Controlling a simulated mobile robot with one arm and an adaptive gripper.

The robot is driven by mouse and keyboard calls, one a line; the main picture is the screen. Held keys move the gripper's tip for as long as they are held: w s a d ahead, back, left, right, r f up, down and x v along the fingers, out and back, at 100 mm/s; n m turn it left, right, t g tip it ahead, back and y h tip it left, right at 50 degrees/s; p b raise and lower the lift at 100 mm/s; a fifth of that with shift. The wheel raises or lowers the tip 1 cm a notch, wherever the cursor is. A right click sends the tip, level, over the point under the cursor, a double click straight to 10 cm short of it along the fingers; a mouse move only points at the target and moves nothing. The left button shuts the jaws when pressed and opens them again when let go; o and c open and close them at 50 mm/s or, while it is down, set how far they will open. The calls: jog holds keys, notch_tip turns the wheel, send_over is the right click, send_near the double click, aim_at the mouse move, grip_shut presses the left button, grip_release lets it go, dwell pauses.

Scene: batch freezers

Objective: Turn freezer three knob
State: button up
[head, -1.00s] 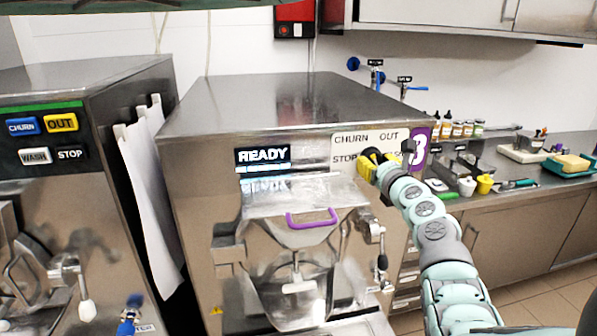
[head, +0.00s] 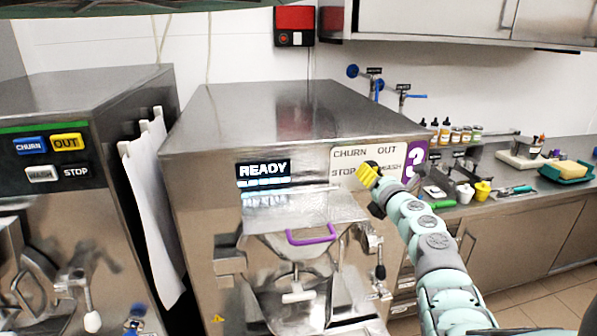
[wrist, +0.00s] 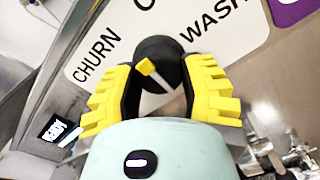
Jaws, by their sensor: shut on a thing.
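The freezer three knob (wrist: 158,50) is a dark round knob on a white label plate (head: 350,163) marked CHURN, OUT, STOP and WASH. In the head view my gripper (head: 369,182) is at the plate's lower middle and hides most of the knob. The STOP label is hidden in the wrist view.
The freezer three display (head: 263,168) reads READY. Below it are a hopper with a purple handle (head: 312,238) and a lever on its right. Another freezer (head: 110,90) stands to the left. A counter with bottles and cups (head: 482,191) is at the right.

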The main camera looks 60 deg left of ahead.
jog(key=m+p, duration=0.2)
jog(key=m, duration=0.3)
dwell(0.5)
jog(key=o, duration=1.2)
jog(key=shift+o, duration=0.2)
jog(key=v, duration=1.2)
